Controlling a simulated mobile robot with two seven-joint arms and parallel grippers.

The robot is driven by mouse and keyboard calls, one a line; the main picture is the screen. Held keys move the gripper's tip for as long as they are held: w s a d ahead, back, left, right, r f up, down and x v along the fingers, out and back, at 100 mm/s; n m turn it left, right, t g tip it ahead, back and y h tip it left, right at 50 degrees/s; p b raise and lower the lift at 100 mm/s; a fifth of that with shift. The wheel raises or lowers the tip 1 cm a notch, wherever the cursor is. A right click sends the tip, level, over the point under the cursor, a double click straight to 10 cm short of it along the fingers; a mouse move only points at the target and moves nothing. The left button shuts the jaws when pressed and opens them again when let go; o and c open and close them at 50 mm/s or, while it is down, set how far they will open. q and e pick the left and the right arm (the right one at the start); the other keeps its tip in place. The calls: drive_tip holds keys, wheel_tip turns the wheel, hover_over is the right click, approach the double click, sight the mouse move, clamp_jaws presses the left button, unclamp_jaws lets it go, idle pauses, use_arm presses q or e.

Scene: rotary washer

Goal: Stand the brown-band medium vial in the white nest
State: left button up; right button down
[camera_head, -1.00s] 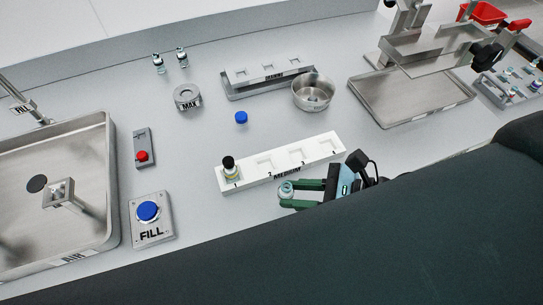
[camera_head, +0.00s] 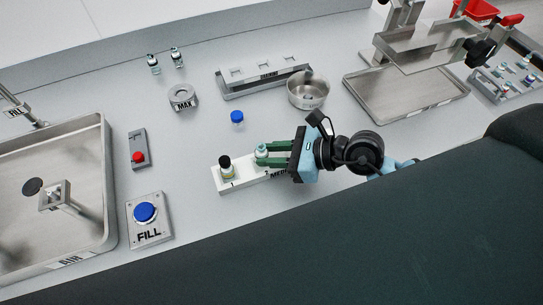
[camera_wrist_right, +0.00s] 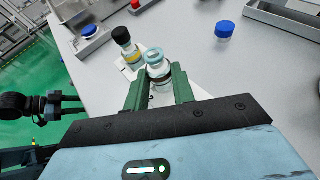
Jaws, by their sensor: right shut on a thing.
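The white nest (camera_head: 228,185) is a long white block on the counter, its right part hidden behind my right gripper. My right gripper (camera_head: 261,155) is shut on a clear vial with a pale teal top (camera_head: 262,149), which shows upright between the green fingers in the wrist view (camera_wrist_right: 157,66). It is at the second place of the nest; I cannot tell whether its base is in the pocket. A dark band low on it is partly hidden by the fingers. A black-capped vial with a yellow band (camera_head: 226,166) stands in the nest's first place.
A blue-capped vial (camera_head: 237,118) stands behind the nest. A steel bowl (camera_head: 308,92), a grey rack (camera_head: 262,77) and a MAX ring (camera_head: 183,97) are farther back. The FILL button (camera_head: 146,214) and sink (camera_head: 95,150) are left.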

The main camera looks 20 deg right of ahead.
use_arm(q)
drive_tip(key=shift+s+f, duration=0.1)
drive_tip(key=shift+f, duration=0.05)
use_arm(e)
drive_tip(key=shift+f, duration=0.9)
use_arm(q)
drive_tip(key=shift+f, duration=0.1)
use_arm(e)
drive_tip(key=shift+f, duration=0.1)
drive_tip(key=c, duration=1.2)
unclamp_jaws()
drive_tip(key=shift+o, duration=0.2)
drive_tip(key=shift+d+r, duration=0.1)
drive_tip(key=shift+r, duration=0.1)
drive_tip(key=b+v, duration=0.1)
drive_tip(key=v, duration=0.9)
drive_tip(key=shift+s+f, duration=0.1)
drive_tip(key=shift+f, duration=0.05)
drive_tip(key=shift+s+d+r, duration=0.3)
drive_tip(key=shift+d, duration=0.2)
use_arm(q)
drive_tip(key=shift+s+d+f+b, duration=0.1)
drive_tip(key=shift+s+f+b, duration=0.2)
drive_tip(key=shift+s+f, duration=0.35)
use_arm(e)
drive_tip(key=shift+s+d+r, duration=0.1)
drive_tip(key=shift+d+r, duration=0.05)
drive_tip(key=shift+r, duration=0.05)
